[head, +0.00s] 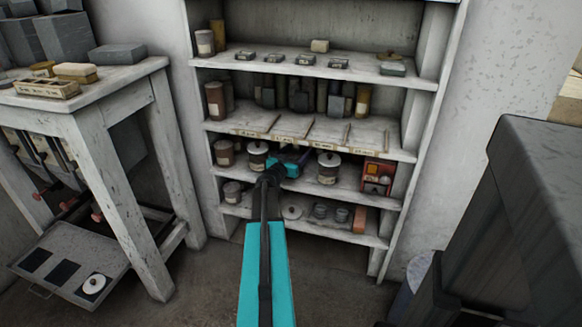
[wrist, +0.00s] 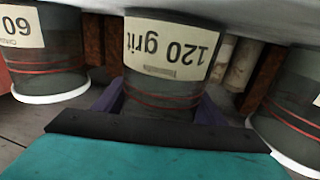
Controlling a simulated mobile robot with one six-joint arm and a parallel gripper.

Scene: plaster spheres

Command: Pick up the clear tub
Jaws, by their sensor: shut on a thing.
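My gripper (head: 298,157) reaches into the middle of a shelf in the head view. In the wrist view, which looks upside down, its purple fingers (wrist: 160,108) are on both sides of a grey, glassy-looking tub (wrist: 165,84) labelled "120 grit" with red bands. The gripper is shut on this tub. The tub's lid end is hidden behind the gripper in the wrist view. In the head view the tub is mostly hidden by my gripper, and I cannot tell whether it is off the shelf.
A similar tub (wrist: 48,70) labelled "60" and another tub (wrist: 290,105) flank the held one closely. The shelf unit (head: 312,187) has boards above and below. A red box (head: 377,178) stands at the right. A worn table (head: 110,90) stands left.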

